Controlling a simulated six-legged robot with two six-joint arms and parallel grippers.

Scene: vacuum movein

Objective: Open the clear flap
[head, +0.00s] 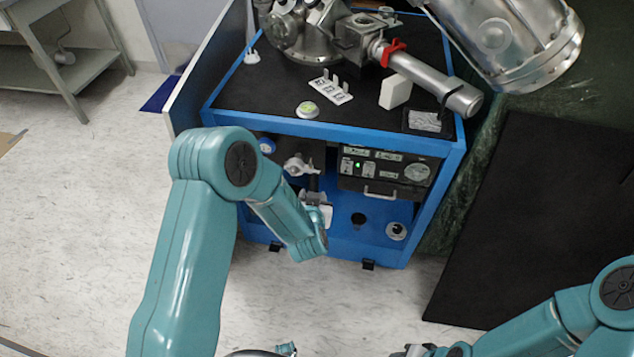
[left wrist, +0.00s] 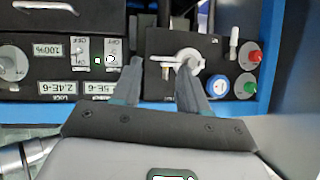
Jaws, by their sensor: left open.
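I cannot make out the clear flap for certain in either view. In the left wrist view, a white lever-like handle (left wrist: 186,57) sits on a dark panel (left wrist: 222,45), close to the fingertips. My left gripper (left wrist: 160,66) is open, its two dark fingers apart in front of this panel, with nothing visibly held between them. Whether a finger touches the handle is unclear. In the head view, my left forearm partly hides the gripper at the cart's front. Part of my right gripper (head: 412,351) shows at the bottom edge; its fingers are not clear.
The blue cart (head: 290,125) carries metal vacuum parts (head: 305,35) on top. A control box (head: 385,172) with a green light is right of my left gripper. A blue knob (left wrist: 217,87), red button (left wrist: 249,56) and green button (left wrist: 246,84) are near the fingers.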

